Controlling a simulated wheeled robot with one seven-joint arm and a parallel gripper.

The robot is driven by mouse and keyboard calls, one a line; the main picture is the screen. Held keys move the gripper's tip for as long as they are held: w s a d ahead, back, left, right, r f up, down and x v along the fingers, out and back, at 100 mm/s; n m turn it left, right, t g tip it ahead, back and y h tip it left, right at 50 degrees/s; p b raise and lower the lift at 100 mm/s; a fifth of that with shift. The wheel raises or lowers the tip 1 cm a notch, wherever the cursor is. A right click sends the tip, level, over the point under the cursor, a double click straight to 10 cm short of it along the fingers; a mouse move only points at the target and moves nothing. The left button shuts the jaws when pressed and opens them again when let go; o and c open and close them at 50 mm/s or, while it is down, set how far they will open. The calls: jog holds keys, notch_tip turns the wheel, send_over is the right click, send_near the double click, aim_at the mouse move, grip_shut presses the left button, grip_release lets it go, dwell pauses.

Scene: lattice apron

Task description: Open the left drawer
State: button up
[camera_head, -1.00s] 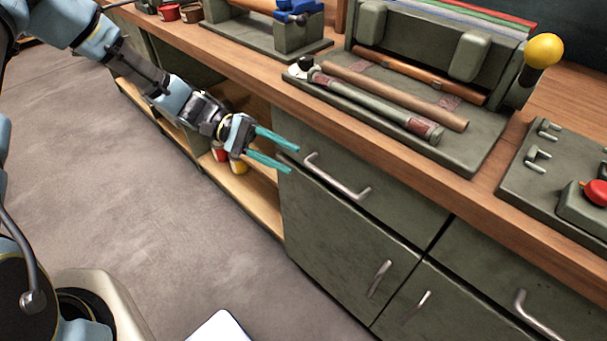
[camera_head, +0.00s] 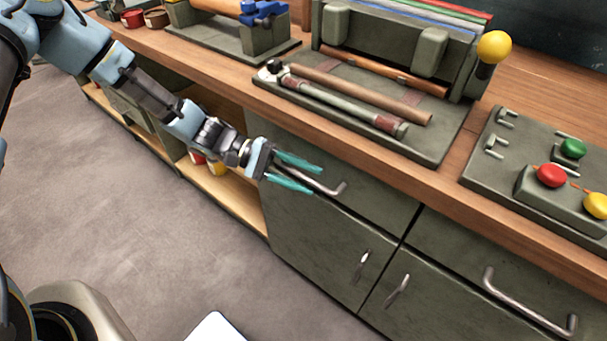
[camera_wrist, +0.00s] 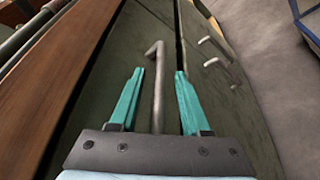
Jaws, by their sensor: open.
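The left drawer (camera_head: 375,200) is a grey-green front under the wooden worktop, and it looks shut, flush with the cabinet. Its metal bar handle (camera_head: 333,189) runs along the front. My gripper (camera_head: 304,176) is open, with teal fingers at the left end of this handle. In the wrist view the handle (camera_wrist: 158,85) lies between the two open fingers of my gripper (camera_wrist: 155,100), with a gap on either side. I cannot tell whether a finger touches the drawer front. The handle's near end is hidden by the gripper body.
A second drawer (camera_head: 460,252) with its own handle (camera_head: 525,305) is at the right. Cupboard doors with small handles (camera_head: 362,264) are below. The worktop (camera_head: 340,135) above carries a rack with rods (camera_head: 350,105) and a button panel (camera_head: 535,190). Open floor (camera_head: 130,220) lies at the left.

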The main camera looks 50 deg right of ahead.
grip_shut()
dwell(1.3)
